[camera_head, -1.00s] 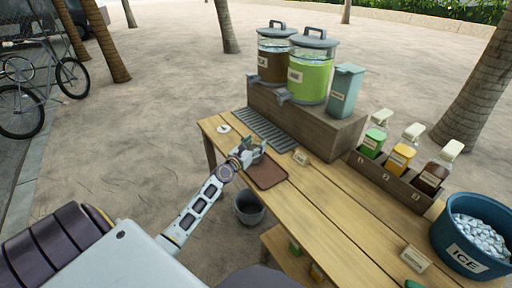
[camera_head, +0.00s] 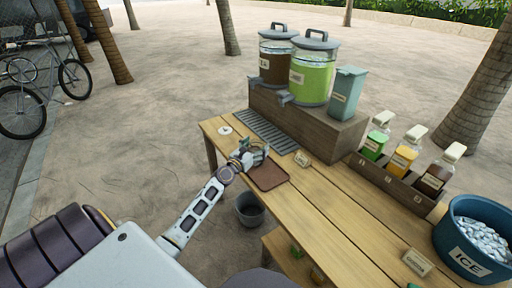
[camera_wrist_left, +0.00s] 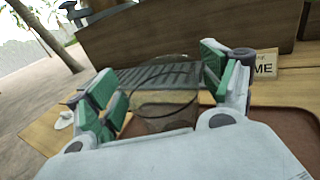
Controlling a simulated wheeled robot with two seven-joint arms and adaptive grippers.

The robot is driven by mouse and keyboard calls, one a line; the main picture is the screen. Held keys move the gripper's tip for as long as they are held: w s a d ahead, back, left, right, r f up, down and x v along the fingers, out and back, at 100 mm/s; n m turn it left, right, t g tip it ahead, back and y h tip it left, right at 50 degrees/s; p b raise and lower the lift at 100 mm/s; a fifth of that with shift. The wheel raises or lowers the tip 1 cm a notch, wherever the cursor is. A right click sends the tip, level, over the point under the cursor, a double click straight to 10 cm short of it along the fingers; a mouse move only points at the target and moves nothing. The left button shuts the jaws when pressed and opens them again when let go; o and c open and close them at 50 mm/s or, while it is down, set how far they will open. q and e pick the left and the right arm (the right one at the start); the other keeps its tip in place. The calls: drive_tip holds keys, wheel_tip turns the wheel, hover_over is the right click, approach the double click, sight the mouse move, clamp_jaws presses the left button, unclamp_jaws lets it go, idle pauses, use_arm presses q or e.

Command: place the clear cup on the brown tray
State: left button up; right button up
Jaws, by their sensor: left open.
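The clear cup (camera_wrist_left: 163,97) is see-through and stands upright between my left gripper's fingers in the left wrist view. My left gripper (camera_wrist_left: 165,84) is open, with its green-padded fingers on either side of the cup. In the head view, my left gripper (camera_head: 256,151) is over the far left part of the brown tray (camera_head: 268,178). The tray also shows in the left wrist view (camera_wrist_left: 285,128). The cup's base is hidden behind my gripper, so its exact contact with the tray cannot be seen. My right gripper is not in view.
Behind the tray are a grey drip grate (camera_head: 265,131) and a wooden riser (camera_head: 315,125) with two drink dispensers. A small sign (camera_head: 302,158) stands right of the tray. A bottle rack (camera_head: 395,185) and ice tub (camera_head: 475,240) are farther right. The front planks are mostly clear.

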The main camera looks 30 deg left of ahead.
sight(252, 150)
use_arm(q)
drive_tip(key=shift+r, duration=0.2)
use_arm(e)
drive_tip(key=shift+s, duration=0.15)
use_arm(q)
drive_tip(key=shift+s+f, duration=0.1)
drive_tip(key=shift+s, duration=4.5)
drive_tip(key=s+b, duration=0.1)
drive_tip(key=s, duration=0.1)
drive_tip(key=shift+s, duration=0.4)
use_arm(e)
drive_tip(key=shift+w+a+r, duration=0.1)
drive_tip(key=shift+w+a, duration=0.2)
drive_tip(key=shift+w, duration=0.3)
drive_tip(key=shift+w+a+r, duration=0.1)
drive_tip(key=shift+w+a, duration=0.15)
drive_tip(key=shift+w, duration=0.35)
